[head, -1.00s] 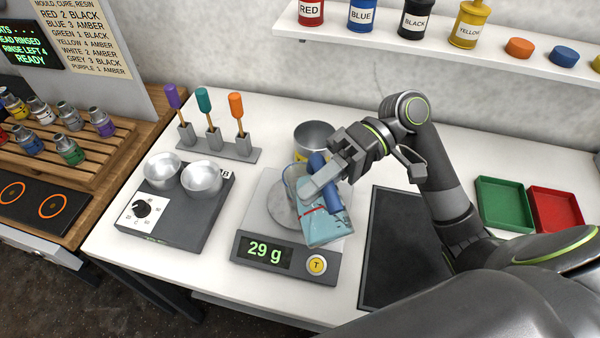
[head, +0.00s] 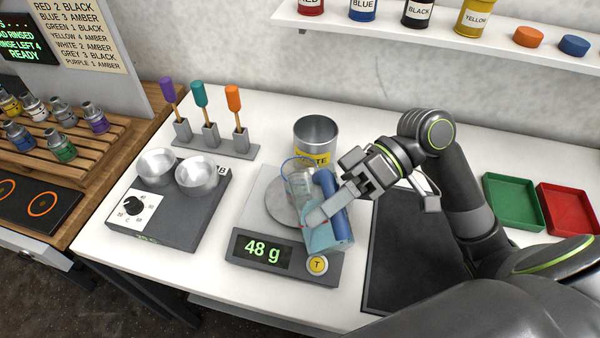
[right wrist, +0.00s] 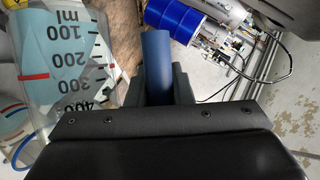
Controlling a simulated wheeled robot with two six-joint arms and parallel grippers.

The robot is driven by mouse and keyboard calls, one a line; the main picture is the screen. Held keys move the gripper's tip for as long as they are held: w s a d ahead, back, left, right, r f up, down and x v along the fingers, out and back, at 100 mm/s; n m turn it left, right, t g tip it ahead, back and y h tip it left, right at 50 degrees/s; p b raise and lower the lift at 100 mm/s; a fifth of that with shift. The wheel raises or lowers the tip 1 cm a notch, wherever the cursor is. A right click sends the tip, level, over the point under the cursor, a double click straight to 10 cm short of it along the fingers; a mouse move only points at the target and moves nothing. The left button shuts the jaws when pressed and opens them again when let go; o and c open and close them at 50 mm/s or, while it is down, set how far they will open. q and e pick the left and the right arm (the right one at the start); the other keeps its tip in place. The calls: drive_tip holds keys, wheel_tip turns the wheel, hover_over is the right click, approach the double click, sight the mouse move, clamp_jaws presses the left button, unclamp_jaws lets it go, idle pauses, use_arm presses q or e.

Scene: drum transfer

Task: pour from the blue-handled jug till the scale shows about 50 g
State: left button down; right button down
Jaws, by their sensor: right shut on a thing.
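The blue-handled jug is clear, with teal liquid (head: 328,237) in its body, and is held tilted above the scale (head: 283,262). Its blue handle (head: 335,192) is in my right gripper (head: 340,199), which is shut on it. The right wrist view shows the jug's wall (right wrist: 65,55) with ml marks and the handle (right wrist: 157,65). The scale's green display (head: 262,249) reads 48 g. A clear cup with a blue rim (head: 298,170) stands on the round pan, partly behind the jug. Whether liquid is flowing cannot be made out. My left gripper is not in view.
A metal tin (head: 316,135) with a yellow label stands close behind the scale. A two-bowl hotplate (head: 165,222) is to the left, a dark mat (head: 392,255) to the right. Green (head: 512,202) and red (head: 568,212) trays lie further right.

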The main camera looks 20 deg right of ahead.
sight(327, 254)
drive_tip(key=shift+s+f+n+t+b, duration=0.2)
drive_tip(key=shift+s+f+n+b, duration=0.05)
drive_tip(key=shift+f+b, duration=0.35)
drive_tip(key=shift+s+f+n+t+b, duration=0.25)
drive_tip(key=shift+f+b, duration=0.25)
drive_tip(key=shift+b, duration=0.15)
drive_tip(key=shift+s+f+n+t+b, duration=0.15)
drive_tip(key=shift+s+f+n+b, duration=0.1)
drive_tip(key=shift+f+b, duration=0.35)
drive_tip(key=shift+s+f+n+t+h+b, duration=0.3)
drive_tip(key=shift+s+f+n+t+b, duration=0.15)
drive_tip(key=shift+b, duration=0.15)
drive_tip(key=p, duration=0.3)
drive_tip(key=shift+s+a+r+p, duration=0.1)
drive_tip(key=shift+s+r+p, duration=0.15)
drive_tip(key=shift+s+p, duration=0.15)
drive_tip(key=s+f+n+t+p, duration=0.2)
drive_tip(key=s+f+n+t, duration=0.1)
drive_tip(key=f, duration=0.3)
drive_tip(key=shift+s+f+n, duration=0.15)
drive_tip(key=shift+s+n, duration=0.45)
drive_tip(key=shift+n, duration=0.2)
drive_tip(key=shift+a+t, duration=0.1)
drive_tip(key=shift+t, duration=0.25)
